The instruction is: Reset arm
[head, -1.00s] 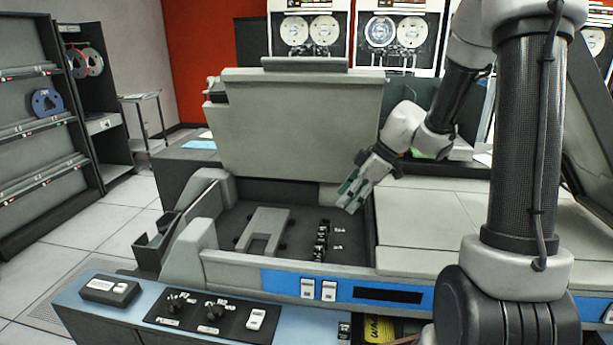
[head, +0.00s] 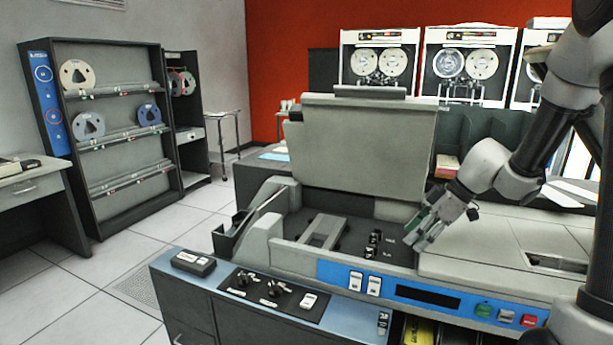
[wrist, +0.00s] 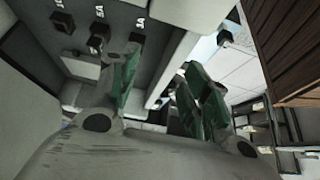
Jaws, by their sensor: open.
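My gripper (head: 428,230) is open and empty, with green pads on its fingers. In the head view it hangs over the right side of the open bay of the punch card machine (head: 470,238), pointing down and to the left. In the wrist view my gripper (wrist: 160,88) shows its two fingers spread apart, with nothing between them. Black switches (wrist: 63,22) with white labels are beyond the left finger. I cannot tell whether the fingers touch the machine.
The machine's raised lid (head: 365,140) stands behind the bay. A front panel (head: 275,295) carries knobs and switches. Green, white and red buttons (head: 507,316) lie to its right. A reel shelf (head: 120,130) stands left, with clear tiled floor (head: 150,240) before it. Tape drives (head: 465,65) line the back.

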